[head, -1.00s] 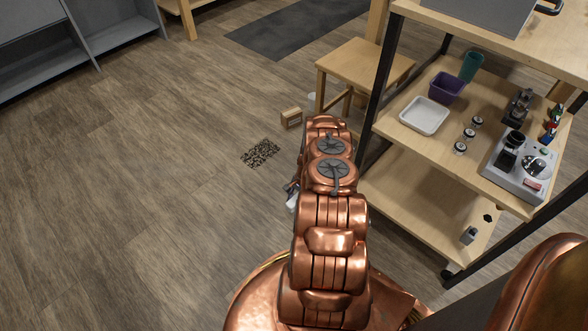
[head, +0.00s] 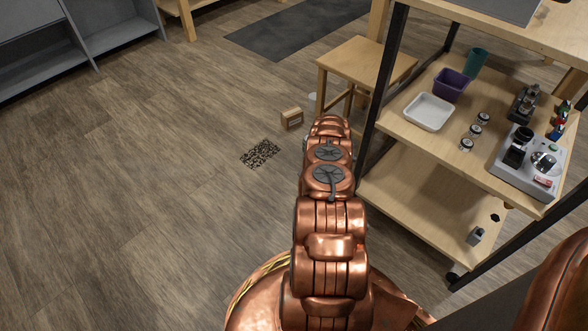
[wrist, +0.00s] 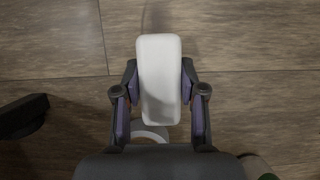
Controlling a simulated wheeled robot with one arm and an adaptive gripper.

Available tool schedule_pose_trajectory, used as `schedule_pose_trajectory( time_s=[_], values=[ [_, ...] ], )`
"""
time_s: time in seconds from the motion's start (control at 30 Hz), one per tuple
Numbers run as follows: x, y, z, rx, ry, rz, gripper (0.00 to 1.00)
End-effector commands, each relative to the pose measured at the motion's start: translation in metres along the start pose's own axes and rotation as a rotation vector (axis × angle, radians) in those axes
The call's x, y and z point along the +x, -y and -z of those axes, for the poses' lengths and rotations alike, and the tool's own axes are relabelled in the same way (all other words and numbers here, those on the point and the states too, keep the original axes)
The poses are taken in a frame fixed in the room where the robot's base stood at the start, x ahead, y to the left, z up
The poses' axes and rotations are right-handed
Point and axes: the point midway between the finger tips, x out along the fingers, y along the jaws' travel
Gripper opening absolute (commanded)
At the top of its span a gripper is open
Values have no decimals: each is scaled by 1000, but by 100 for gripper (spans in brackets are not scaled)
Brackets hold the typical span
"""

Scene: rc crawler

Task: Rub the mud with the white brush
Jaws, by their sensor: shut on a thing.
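The mud (head: 261,153) is a dark speckled patch on the wood floor, left of my arm in the head view. In the wrist view the white brush (wrist: 160,60) is a pale rounded block. My gripper (wrist: 159,80) is shut on it, with one finger on each side. The brush's underside is hidden. Bare floor planks show beyond it in the wrist view, with a darker shade at the top. My gripper is hidden behind my copper arm in the head view.
A small wooden box (head: 292,118) lies on the floor beyond the mud. A wooden stool (head: 367,62) and a shelf cart (head: 420,195) with a white tray (head: 428,111) stand to the right. The floor left of the mud is clear. An unclear dark object (wrist: 22,116) shows in the wrist view.

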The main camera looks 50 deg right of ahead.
Motion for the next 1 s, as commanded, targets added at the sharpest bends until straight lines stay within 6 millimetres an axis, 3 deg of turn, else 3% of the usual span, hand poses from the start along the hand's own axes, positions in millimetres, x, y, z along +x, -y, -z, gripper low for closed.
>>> schedule_pose_trajectory(
  time_s=[0.03, 0.7, 1.0],
  values=[
    [-10, 1, -6, -3, 3, -2, 0],
    [-60, 3, -30, -8, 4, -4, 0],
    [-65, 3, -32, -9, 4, -4, 0]
  ],
)
